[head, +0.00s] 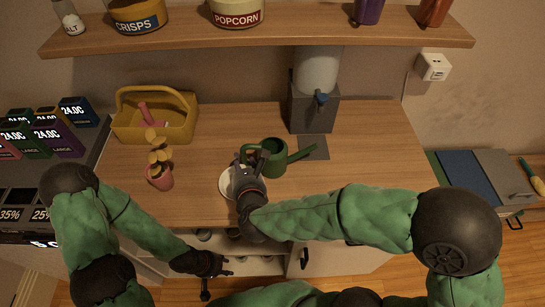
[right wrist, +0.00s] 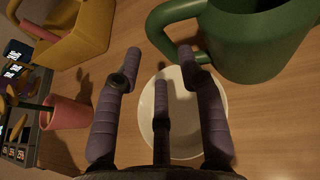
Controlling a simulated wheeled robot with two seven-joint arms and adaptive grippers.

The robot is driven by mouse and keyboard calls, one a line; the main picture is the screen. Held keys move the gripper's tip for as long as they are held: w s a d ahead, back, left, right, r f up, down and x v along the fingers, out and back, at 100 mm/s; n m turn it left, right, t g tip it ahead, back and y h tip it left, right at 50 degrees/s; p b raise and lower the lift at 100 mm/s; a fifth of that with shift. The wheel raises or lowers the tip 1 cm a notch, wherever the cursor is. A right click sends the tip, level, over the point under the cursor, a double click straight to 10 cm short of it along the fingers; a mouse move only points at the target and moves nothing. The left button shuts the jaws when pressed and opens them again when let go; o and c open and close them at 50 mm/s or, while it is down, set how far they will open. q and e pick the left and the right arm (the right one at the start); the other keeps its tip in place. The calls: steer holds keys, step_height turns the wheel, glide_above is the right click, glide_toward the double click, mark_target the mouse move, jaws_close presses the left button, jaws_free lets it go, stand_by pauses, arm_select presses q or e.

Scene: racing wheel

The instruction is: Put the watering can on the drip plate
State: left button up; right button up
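The green watering can (head: 268,156) stands on the wooden counter, its handle to the left and spout to the right. It is also large at the upper right of the right wrist view (right wrist: 262,40). A flat grey square plate (head: 314,148) lies right of it, before the dispenser. A round white plate (head: 226,184) lies under my right gripper (head: 250,163); I cannot tell which is the drip plate. In the right wrist view, my right gripper (right wrist: 160,58) has its fingers spread, tips close to the can's handle; contact is unclear. My left gripper (head: 218,265) is low, before the counter.
A grey dispenser (head: 314,108) stands behind the square plate. A yellow basket (head: 155,117) and a pink pot with a plant (head: 160,177) stand to the left. A shelf (head: 270,37) with jars hangs above. The counter's right part is clear.

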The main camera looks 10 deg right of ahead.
mark_target(242, 157)
steer(key=b+x, duration=0.1)
steer(key=x, duration=0.4)
steer(key=shift+w+d+f+b, duration=0.1)
steer(key=shift+f+b, duration=0.1)
steer(key=shift+b, duration=0.2)
steer(key=shift+w, duration=0.2)
jaws_close()
